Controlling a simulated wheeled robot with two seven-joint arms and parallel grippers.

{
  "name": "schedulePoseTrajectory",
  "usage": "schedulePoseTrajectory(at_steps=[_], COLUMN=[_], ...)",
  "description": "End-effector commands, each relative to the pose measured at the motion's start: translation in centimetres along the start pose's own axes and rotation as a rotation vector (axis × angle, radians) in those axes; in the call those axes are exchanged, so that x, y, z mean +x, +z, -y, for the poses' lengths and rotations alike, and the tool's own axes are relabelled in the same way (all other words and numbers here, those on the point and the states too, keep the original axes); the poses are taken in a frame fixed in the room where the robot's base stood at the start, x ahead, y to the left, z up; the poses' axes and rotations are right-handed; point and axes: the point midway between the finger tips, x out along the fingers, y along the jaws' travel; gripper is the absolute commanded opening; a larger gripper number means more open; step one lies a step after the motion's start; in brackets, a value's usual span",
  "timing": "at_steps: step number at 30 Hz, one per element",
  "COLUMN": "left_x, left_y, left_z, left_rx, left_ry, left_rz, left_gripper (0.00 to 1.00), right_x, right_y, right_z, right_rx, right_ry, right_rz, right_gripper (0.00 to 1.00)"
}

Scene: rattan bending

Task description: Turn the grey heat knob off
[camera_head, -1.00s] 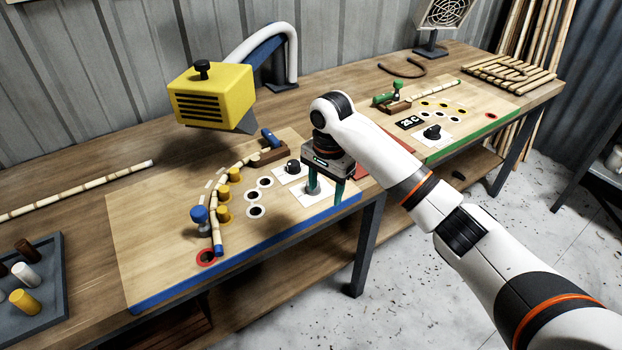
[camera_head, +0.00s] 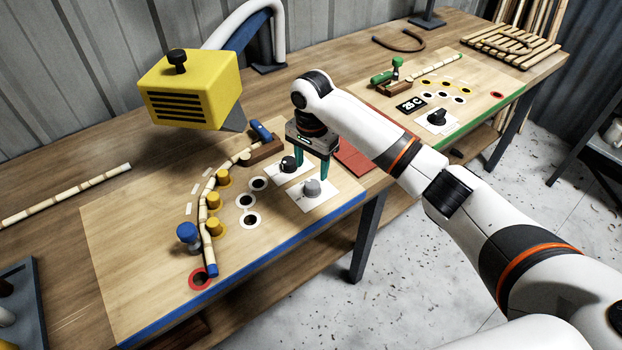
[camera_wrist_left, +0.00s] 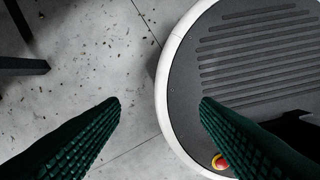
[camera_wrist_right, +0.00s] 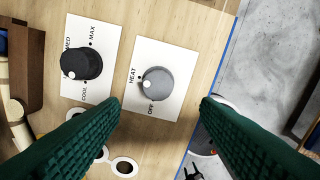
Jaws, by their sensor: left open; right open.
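The grey heat knob (camera_head: 311,187) sits on a white card near the blue front edge of the near board. In the right wrist view the grey knob (camera_wrist_right: 167,84) has its white dot on the side of the HEAT label, with OFF printed below. My right gripper (camera_head: 311,175) points down, open and empty, with its green fingertips just behind and above the knob. The same gripper (camera_wrist_right: 160,103) shows its fingers apart, with nothing between them. My left gripper (camera_wrist_left: 160,101) is open and empty above the floor, outside the head view.
A black knob (camera_wrist_right: 82,62) on a second card is beside the grey one. A yellow heater box (camera_head: 190,88) stands left of my right arm. A bent rattan strip (camera_head: 205,205) lies among yellow pegs. A second board (camera_head: 470,85) is on the right.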

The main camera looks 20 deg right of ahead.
Motion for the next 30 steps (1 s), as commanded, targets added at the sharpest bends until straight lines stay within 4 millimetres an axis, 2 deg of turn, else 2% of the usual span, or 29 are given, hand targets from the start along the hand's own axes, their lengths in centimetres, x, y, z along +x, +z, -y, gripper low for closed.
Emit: schedulePoseTrajectory(at_steps=[6,10,14,23,30], left_x=[-0.6,-0.7,-0.8,-0.8,-0.8], left_y=[0.0,1.0,1.8,1.6,1.1], left_z=[0.0,-0.2,-0.3,-0.2,-0.2], left_rx=[0.000,0.000,0.000,0.000,0.000], left_ry=[0.000,0.002,0.003,0.003,0.002], left_rz=[-0.002,0.013,0.025,0.023,0.015], left_gripper=[0.56,0.56,0.56,0.56,0.56], right_x=[4.2,5.8,6.7,7.0,6.9], right_y=[0.0,0.0,0.0,0.0,0.0], right_z=[0.1,0.0,0.0,0.0,0.0], right_rx=[0.001,0.001,0.001,0.000,0.000], right_ry=[-0.004,-0.002,-0.001,0.000,0.000], right_rz=[0.000,0.001,0.001,0.001,0.001], right_gripper=[0.57,0.57,0.57,0.57,0.19])
